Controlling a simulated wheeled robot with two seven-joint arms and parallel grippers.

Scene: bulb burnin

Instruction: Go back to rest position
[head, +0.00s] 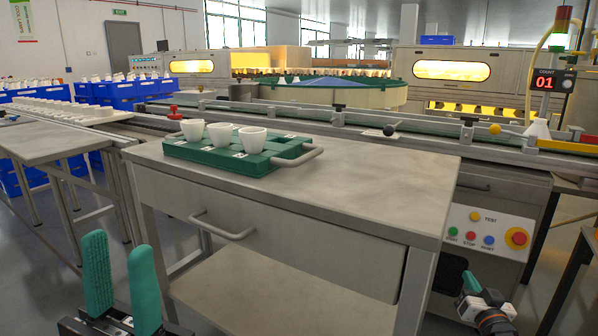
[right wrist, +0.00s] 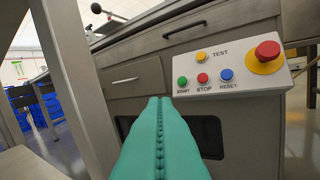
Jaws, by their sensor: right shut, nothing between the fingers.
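My left gripper (head: 121,284) is at the bottom left of the head view. Its two green fingers stand upright and apart, with nothing between them. My right gripper (head: 472,284) is low at the right of the head view, beside the table's right leg. In the right wrist view its green fingers (right wrist: 160,140) are pressed together with nothing held. They point toward the grey cabinet front below the button panel.
A grey table (head: 400,190) with a drawer carries a green tray (head: 205,158) with white cups. A button panel (head: 485,232) with a red knob is mounted on the conveyor bench at right. The conveyor (head: 360,128) runs behind. Open floor shows at left.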

